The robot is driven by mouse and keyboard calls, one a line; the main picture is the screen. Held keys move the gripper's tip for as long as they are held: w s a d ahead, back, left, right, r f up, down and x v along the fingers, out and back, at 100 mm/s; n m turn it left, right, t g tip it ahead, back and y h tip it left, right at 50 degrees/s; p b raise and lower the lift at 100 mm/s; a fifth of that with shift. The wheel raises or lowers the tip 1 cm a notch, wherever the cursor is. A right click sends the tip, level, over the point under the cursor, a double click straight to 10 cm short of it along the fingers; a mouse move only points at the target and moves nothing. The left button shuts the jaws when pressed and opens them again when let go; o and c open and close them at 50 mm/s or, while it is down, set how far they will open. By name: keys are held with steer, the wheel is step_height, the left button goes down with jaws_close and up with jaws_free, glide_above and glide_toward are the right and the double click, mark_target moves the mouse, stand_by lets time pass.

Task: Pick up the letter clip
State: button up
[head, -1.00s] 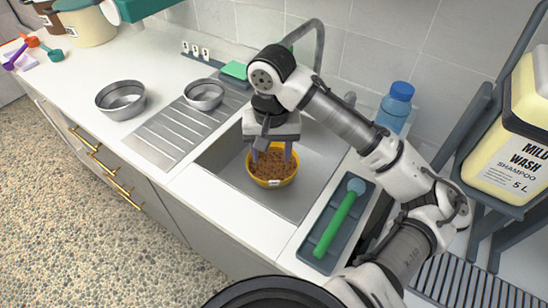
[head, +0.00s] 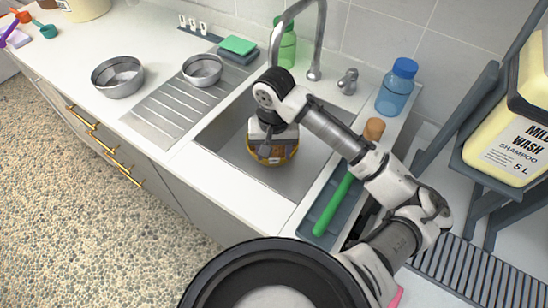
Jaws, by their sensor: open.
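I cannot make out a letter clip for certain in the head view. My gripper (head: 270,150) points down into the sink, over a yellow bowl (head: 287,157). Its wrist covers most of the bowl and hides the fingertips, so I cannot tell whether they touch the bowl or its brown contents. My gripper is open.
The steel sink (head: 225,150) has a tall tap (head: 317,50), a blue bottle (head: 397,88) and a green-handled brush (head: 333,205) around it. Two metal bowls (head: 118,78) (head: 203,70) stand left. Small coloured scoops (head: 46,30) lie far left.

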mark_target(274, 159)
steer(key=shift+f+p, duration=0.3)
steer(key=shift+f, duration=1.5)
steer(key=c, duration=1.1)
steer(key=shift+r, duration=0.1)
